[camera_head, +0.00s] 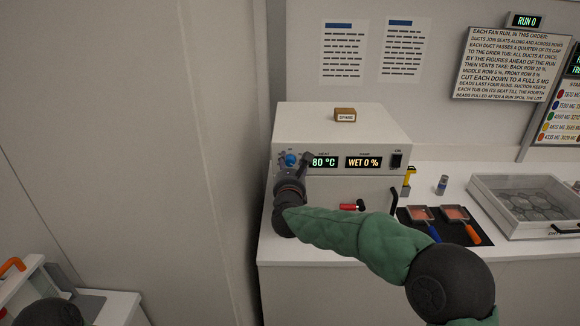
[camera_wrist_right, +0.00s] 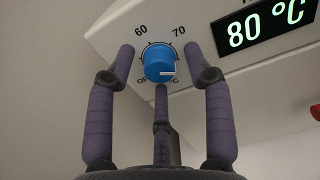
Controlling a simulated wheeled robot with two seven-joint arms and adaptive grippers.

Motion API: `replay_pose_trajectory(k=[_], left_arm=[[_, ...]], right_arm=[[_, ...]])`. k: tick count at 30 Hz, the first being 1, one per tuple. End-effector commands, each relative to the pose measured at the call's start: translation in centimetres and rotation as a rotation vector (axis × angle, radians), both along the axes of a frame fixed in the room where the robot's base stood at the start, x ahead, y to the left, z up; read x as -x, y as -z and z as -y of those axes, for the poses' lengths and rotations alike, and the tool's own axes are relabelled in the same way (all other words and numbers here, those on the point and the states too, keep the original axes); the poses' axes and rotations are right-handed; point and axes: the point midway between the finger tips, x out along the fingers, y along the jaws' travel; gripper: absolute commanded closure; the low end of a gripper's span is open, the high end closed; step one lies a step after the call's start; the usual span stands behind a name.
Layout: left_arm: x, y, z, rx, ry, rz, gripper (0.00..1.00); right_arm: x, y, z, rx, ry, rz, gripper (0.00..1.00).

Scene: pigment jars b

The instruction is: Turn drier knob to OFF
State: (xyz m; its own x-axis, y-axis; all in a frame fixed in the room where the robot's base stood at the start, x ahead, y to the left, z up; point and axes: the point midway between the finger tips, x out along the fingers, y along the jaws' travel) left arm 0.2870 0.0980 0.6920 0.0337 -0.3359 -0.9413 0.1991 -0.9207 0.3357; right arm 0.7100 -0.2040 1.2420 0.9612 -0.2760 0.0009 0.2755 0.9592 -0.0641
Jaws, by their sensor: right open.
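The drier (camera_head: 345,138) is a white box on the counter, its front display reading 80 °C and WET 0 %. Its blue knob (camera_head: 290,159) sits at the left of the front panel. In the right wrist view the knob (camera_wrist_right: 160,63) has a pale pointer line aimed to the right, near the °C end of the dial; 60 and 70 are marked above. My right gripper (camera_wrist_right: 160,70) is open, its fingers either side of and below the knob, with no clear contact. In the head view the right gripper (camera_head: 296,168) is at the panel. My left gripper is not clearly visible.
A small labelled block (camera_head: 345,115) sits on top of the drier. A dark switch (camera_head: 396,160) is at the panel's right. Red-handled and black handles show on the front. A dark mat (camera_head: 440,238) with two scoops, a small jar (camera_head: 442,185) and a clear-lidded tray (camera_head: 528,205) stand to the right.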

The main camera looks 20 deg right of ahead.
Motion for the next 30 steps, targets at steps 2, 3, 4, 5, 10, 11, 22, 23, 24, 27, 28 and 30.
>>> replay_pose_trajectory(k=[2, 3, 4, 5, 10, 11, 22, 23, 24, 27, 28, 30], left_arm=[[0.0, 0.0, 0.0, 0.0, 0.0, 0.0, 0.6], [0.0, 0.0, 0.0, 0.0, 0.0, 0.0, 0.6], [0.0, 0.0, 0.0, 0.0, 0.0, 0.0, 0.6], [0.0, 0.0, 0.0, 0.0, 0.0, 0.0, 0.6], [0.0, 0.0, 0.0, 0.0, 0.0, 0.0, 0.6], [0.0, 0.0, 0.0, 0.0, 0.0, 0.0, 0.6], [0.0, 0.3, 0.0, 0.0, 0.0, 0.0, 0.6], [0.0, 0.4, 0.0, 0.0, 0.0, 0.0, 0.6], [0.0, 0.5, 0.0, 0.0, 0.0, 0.0, 0.6], [0.0, 0.8, 0.0, 0.0, 0.0, 0.0, 0.6], [0.0, 0.9, 0.0, 0.0, 0.0, 0.0, 0.6], [0.0, 1.2, 0.0, 0.0, 0.0, 0.0, 0.6]], right_arm=[[0.0, 0.0, 0.0, 0.0, 0.0, 0.0, 0.48], [0.0, 0.0, 0.0, 0.0, 0.0, 0.0, 0.48], [0.0, 0.0, 0.0, 0.0, 0.0, 0.0, 0.48], [0.0, 0.0, 0.0, 0.0, 0.0, -0.001, 0.5], [0.0, 0.0, 0.0, 0.0, 0.0, -0.001, 0.98], [0.0, 0.1, 0.0, 0.0, 0.0, -0.001, 1.0], [0.0, 0.2, 0.0, 0.037, 0.0, -0.014, 1.0], [0.0, 0.2, 0.0, 0.048, 0.0, -0.017, 1.0], [0.0, 0.3, 0.0, 0.065, 0.0, -0.022, 1.0], [0.0, 0.3, 0.0, 0.119, -0.001, -0.038, 1.0], [0.0, 0.4, 0.0, 0.139, -0.001, -0.044, 1.0], [0.0, 0.4, 0.0, 0.192, 0.0, -0.06, 1.0]])
